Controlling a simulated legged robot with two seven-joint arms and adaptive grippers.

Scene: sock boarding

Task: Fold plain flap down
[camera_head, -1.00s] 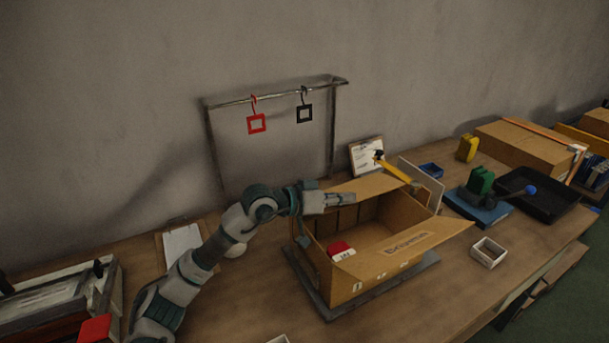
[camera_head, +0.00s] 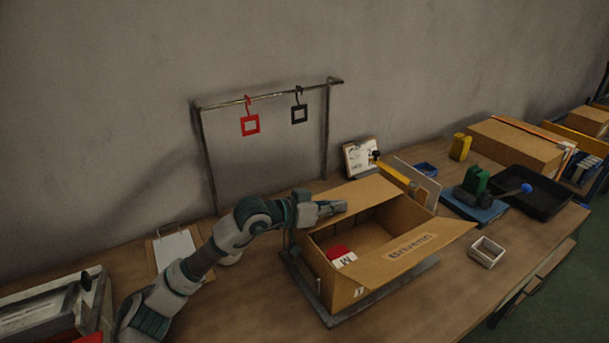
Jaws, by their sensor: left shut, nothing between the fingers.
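An open cardboard box (camera_head: 343,283) stands on a dark flat base (camera_head: 305,285). Its plain flap (camera_head: 368,193) is at the far side and leans inward over the back of the opening. The printed flap (camera_head: 405,257) at the near side sticks outward. My left gripper (camera_head: 340,207) is shut with nothing in it, at the plain flap's left part; it looks to be touching the flap's top, though the exact contact is hard to see. A red and white item (camera_head: 342,257) lies inside the box. My right gripper is not in view.
A metal rack (camera_head: 270,98) with red and black square tags stands behind. A yellow strip (camera_head: 397,176) and a grey panel (camera_head: 420,182) are just behind the box. A small white tray (camera_head: 487,252) sits at its right. A clipboard (camera_head: 174,248) lies left.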

